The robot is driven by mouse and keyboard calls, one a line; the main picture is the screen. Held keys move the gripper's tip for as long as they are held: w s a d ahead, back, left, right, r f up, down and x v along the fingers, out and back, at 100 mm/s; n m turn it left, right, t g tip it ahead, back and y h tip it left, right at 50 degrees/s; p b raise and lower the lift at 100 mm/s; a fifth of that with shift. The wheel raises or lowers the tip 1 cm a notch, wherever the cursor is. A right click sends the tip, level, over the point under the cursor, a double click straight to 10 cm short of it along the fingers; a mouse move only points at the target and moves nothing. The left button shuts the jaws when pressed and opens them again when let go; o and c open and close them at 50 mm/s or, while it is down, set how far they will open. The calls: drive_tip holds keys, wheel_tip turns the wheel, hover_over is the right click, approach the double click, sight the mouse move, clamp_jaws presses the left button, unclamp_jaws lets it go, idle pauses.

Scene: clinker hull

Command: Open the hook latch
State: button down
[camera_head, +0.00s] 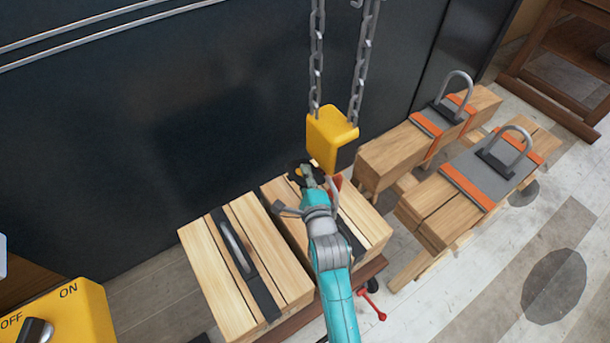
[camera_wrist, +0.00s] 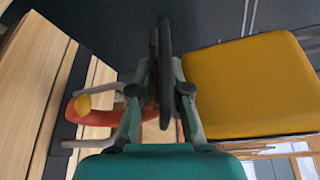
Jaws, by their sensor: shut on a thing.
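A yellow hook block (camera_head: 328,138) hangs on chains, and its yellow side (camera_wrist: 240,88) fills the right of the wrist view. Below it, a small part of the red-orange hook (camera_head: 337,182) shows beside my gripper (camera_head: 305,174). In the wrist view the curved hook (camera_wrist: 88,121) lies left of and behind my gripper (camera_wrist: 163,70), with a yellow rounded piece at its tip. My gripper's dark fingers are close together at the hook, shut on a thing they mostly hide. I take it to be the latch, but its position cannot be made out.
Two steel chains (camera_head: 317,60) rise from the block. Below stand strapped timber loads (camera_head: 215,285), one with a dark handle. More timber with grey shackles (camera_head: 512,140) lies to the right. A yellow ON/OFF box (camera_head: 75,310) is at the lower left. A dark wall (camera_head: 190,110) stands behind.

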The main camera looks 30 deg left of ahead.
drive_tip(key=c, duration=1.3)
unclamp_jaws()
drive_tip(key=shift+r, duration=0.25)
drive_tip(key=shift+o, duration=0.2)
drive_tip(key=shift+f, duration=0.1)
drive_tip(key=shift+s+d+f, duration=0.1)
drive_tip(key=shift+s+d, duration=0.2)
drive_tip(key=shift+s, duration=0.1)
drive_tip(key=v, duration=1.1)
drive_tip(key=shift+d, duration=0.1)
